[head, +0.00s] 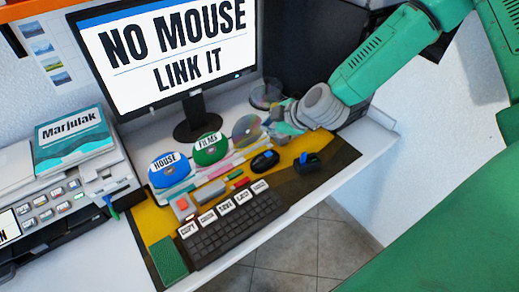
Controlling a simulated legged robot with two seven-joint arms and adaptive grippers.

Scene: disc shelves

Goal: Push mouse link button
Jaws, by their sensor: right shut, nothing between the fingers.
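A dark mouse (264,161) with a blue part lies on the yellow and black desk mat. To its right is a small black device (307,163) with blue on it; which of these bears the link button I cannot tell. The monitor (170,50) reads "NO MOUSE LINK IT". My right gripper (278,124) comes in from the upper right and is shut and empty. In the picture it is above and behind the mouse and the device, apart from both. Its fingertips are small and partly blend with the things behind. My left gripper is out of view.
A keyboard (237,226) with large labelled keys lies in front of the mouse. Discs labelled HOUSE (169,171) and FILMS (211,149) and a plain disc (246,130) stand behind. A printer (65,195) is at left. The desk's front right edge is clear.

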